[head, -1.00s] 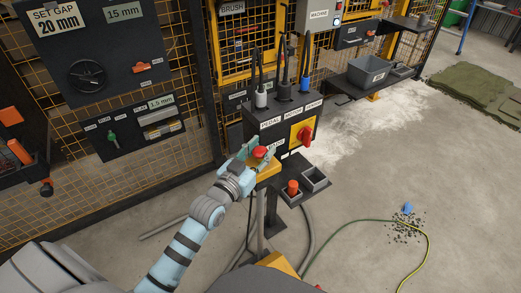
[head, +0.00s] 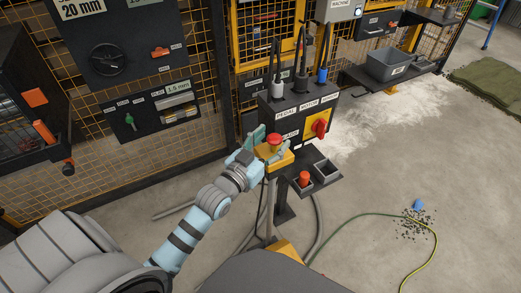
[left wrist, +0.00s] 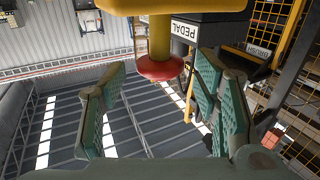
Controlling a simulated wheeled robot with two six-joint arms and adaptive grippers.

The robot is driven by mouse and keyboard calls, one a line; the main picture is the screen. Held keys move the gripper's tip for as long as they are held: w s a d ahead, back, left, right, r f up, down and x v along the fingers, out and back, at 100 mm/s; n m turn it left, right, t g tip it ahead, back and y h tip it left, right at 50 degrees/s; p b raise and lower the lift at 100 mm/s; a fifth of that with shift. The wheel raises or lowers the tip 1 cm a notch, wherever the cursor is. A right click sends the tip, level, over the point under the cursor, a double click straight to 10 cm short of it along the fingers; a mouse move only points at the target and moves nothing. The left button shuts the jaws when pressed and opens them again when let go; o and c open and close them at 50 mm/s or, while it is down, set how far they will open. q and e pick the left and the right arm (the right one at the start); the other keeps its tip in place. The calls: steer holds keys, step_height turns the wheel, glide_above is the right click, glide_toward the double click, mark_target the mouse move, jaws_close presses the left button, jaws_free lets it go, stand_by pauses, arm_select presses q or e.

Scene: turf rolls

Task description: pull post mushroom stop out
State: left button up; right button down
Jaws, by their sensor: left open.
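The red mushroom stop (head: 274,140) stands on a yellow box (head: 269,160) on the post, at the near left of the dark control box. My left gripper (head: 270,144) is open, with its teal fingers on either side of the stop. In the left wrist view the red mushroom stop (left wrist: 160,69) hangs from a yellow stem between the finger pads, near their tips. Gaps show between the head and both pads there. My right gripper is not in view.
Small trays stand low at the right, one with an orange-red piece (head: 304,178). A green-yellow hose (head: 370,217) crosses the open floor.

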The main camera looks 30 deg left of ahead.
arm_select(q)
steer(key=s, duration=1)
steer(key=shift+a, duration=0.35)
steer(key=s+a+f+g+y+p, duration=0.1)
steer(key=s+a+f+g, duration=0.2)
steer(key=f, duration=0.6)
steer(key=s+a+f+m+g+y+p, duration=0.1)
steer(key=s+a+f+g, duration=0.15)
steer(key=f, duration=0.75)
steer(key=s+a+f+g+y, duration=0.1)
steer(key=s+a+f+g, duration=0.25)
steer(key=f, duration=0.55)
steer(key=s+f+g+p, duration=0.35)
steer(key=s+f, duration=0.55)
steer(key=s, duration=0.3)
steer(key=s+d+f+g+p, duration=0.1)
steer(key=s+d+g, duration=0.1)
steer(key=s+d, duration=0.2)
steer(key=s+d+f+n+g+p, duration=0.1)
steer(key=s+d, duration=0.3)
steer(key=s, duration=0.5)
steer(key=shift+s+f+n+g+h+p, duration=0.15)
steer(key=shift+f+n+g+h+p, duration=0.15)
steer(key=shift+f+g+p, duration=0.3)
